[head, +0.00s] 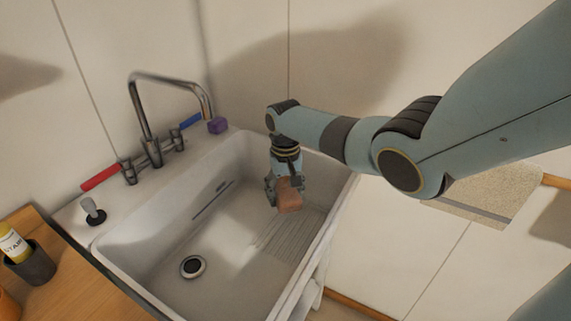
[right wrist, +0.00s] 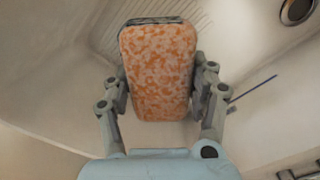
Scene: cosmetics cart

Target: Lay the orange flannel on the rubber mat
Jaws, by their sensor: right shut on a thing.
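My right gripper (head: 287,190) reaches down into the sink and is shut on an orange mottled block-like thing, which I take to be the orange flannel (head: 289,198). In the right wrist view the orange flannel (right wrist: 158,70) is a rounded, upright oblong between the two fingers of the right gripper (right wrist: 160,85). In the head view it is held over the ribbed part of the sink floor; I cannot tell whether it touches the floor. I cannot make out a rubber mat for certain. My left gripper is not in view.
The white sink (head: 225,255) has a drain (head: 193,267) and high walls around the gripper. A tall tap (head: 150,110) with red and blue handles stands behind. A dark cup (head: 33,264) with a bottle is on the wooden counter, left.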

